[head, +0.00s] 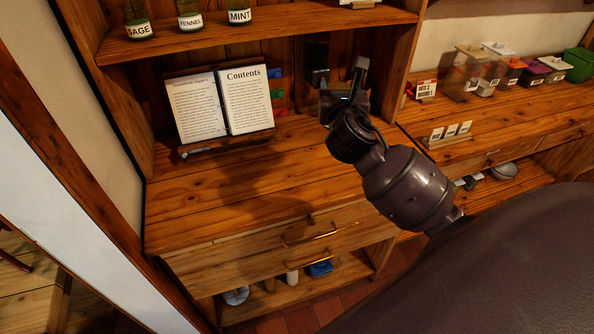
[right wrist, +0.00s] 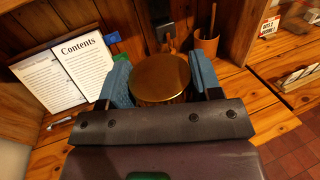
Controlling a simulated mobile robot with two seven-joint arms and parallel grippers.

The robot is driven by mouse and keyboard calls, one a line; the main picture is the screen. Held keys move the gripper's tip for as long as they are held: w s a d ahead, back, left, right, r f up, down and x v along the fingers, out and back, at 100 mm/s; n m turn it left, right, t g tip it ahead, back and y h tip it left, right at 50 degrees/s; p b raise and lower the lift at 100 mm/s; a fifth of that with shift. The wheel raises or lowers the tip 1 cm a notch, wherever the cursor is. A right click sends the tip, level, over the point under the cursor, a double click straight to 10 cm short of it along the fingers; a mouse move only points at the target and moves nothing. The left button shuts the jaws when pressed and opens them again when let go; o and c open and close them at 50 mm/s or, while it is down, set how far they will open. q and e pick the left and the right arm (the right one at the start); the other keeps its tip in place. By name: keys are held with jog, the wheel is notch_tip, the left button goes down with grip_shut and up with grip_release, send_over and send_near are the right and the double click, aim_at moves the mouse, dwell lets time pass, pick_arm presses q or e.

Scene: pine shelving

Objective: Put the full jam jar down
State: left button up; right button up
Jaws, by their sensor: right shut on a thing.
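My right gripper (head: 345,98) reaches over the pine counter (head: 240,195) at the right of the open book. In the right wrist view its blue-padded fingers (right wrist: 162,84) are closed on both sides of a jar with a round golden lid (right wrist: 160,74), the jam jar. The lid faces the camera and hides most of the jar's body, so its contents do not show. In the head view my gripper and wrist hide the jar. I cannot tell whether its base touches the counter. My left gripper is not in view.
An open book (head: 248,98) on a stand is left of my gripper. A brown cup holding utensils (right wrist: 207,44) stands behind the jar, toward the right. Spice jars (head: 190,18) line the shelf above. The counter's front left is clear. Several lidded containers (head: 510,70) stand at right.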

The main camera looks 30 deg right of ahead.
jog(key=d, duration=0.1)
jog(key=w+d, duration=0.1)
jog(key=shift+d+r+n+y, duration=0.25)
jog(key=shift+d+n+y, duration=0.1)
jog(key=shift+n+y, duration=0.05)
jog(key=shift+w+t+y, duration=0.3)
jog(key=shift+t+y, duration=0.1)
jog(key=shift+t, duration=0.1)
jog(key=shift+w+a+f+n+y, duration=0.2)
jog(key=shift+f+n+y, duration=0.2)
jog(key=shift+f, duration=0.15)
notch_tip(320, 180, down, 15)
jog(key=b, duration=0.2)
notch_tip(320, 180, down, 4)
jog(key=shift+a+r+b, duration=0.1)
jog(key=shift+r+b, duration=0.1)
jog(key=shift+b, duration=0.65)
jog(key=shift+f, duration=0.25)
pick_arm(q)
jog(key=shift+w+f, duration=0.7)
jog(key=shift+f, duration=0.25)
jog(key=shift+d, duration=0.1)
